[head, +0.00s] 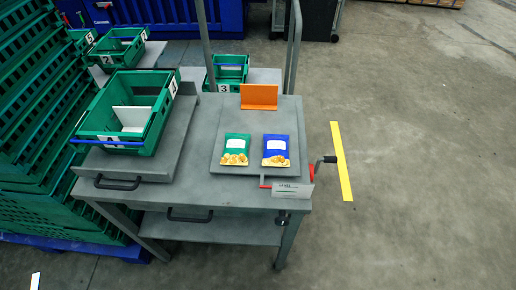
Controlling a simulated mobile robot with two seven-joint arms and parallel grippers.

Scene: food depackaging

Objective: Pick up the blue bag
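The blue bag (276,151) lies flat on the grey raised board (225,165) of the workbench. It has a white label and a picture of yellow food at its lower end. A green bag (235,150) of similar size lies to its left, with a small gap between them. Neither of my grippers shows in the head view, and nothing touches the blue bag.
An orange upright plate (259,97) stands behind the bags. A green crate (128,112) sits on the bench (190,194) at left. A crank handle (327,160) and a white sign (293,190) are at the right edge. Stacked green crates (35,110) stand far left.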

